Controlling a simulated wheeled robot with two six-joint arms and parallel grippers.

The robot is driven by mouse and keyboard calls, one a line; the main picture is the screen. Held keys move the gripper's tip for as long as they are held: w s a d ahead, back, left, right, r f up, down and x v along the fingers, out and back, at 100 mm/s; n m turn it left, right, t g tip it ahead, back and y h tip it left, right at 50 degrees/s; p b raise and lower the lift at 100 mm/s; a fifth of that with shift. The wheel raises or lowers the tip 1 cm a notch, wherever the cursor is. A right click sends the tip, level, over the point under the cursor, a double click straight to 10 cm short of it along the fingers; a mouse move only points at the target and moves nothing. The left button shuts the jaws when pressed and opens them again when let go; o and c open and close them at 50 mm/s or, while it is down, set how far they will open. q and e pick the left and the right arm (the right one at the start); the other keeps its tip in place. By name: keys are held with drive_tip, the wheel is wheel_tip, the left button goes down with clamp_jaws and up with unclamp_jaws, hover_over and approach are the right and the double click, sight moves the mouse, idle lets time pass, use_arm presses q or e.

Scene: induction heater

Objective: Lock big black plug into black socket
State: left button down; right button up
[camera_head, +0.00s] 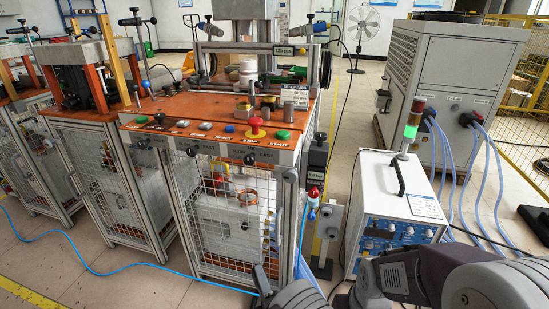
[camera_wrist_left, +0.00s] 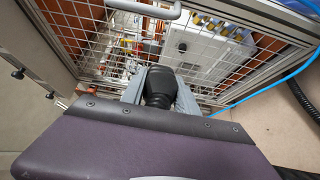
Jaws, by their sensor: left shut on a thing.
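My left gripper (camera_wrist_left: 158,98) is shut on the big black plug (camera_wrist_left: 158,82), whose rounded dark body shows between the two grey fingers in the left wrist view. Its lower part is hidden by the gripper body. The plug is in front of a wire-mesh door, and I cannot tell the gap. In the head view, grey and dark arm parts show at the bottom edge, and the plug cannot be made out for sure. I cannot identify the black socket for sure. A grey box (camera_head: 328,220) with a red-and-blue connector (camera_head: 313,200) stands right of the workbench. My right gripper is not in view.
The orange-topped workbench (camera_head: 160,108) has a mesh front (camera_head: 215,200) and buttons. A white power unit (camera_head: 385,205) with a signal light stands to its right. A large chiller (camera_head: 455,75) with blue cables (camera_head: 485,190) is behind. A blue hose (camera_head: 100,265) crosses the floor.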

use_arm(q)
drive_tip(key=s+a+r+n+g+y, duration=0.3)
drive_tip(key=a+y, duration=0.1)
drive_tip(key=a, duration=0.3)
drive_tip(key=s+a+r+n+g+y, duration=0.2)
drive_tip(key=s+a+r+n+y, duration=0.15)
drive_tip(key=a, duration=0.35)
wheel_tip(320, 180, up, 32)
drive_tip(key=p, duration=3.8)
drive_tip(key=shift+a+r+g+y, duration=0.2)
drive_tip(key=shift+a+g+y, duration=0.1)
drive_tip(key=shift+g+y, duration=0.15)
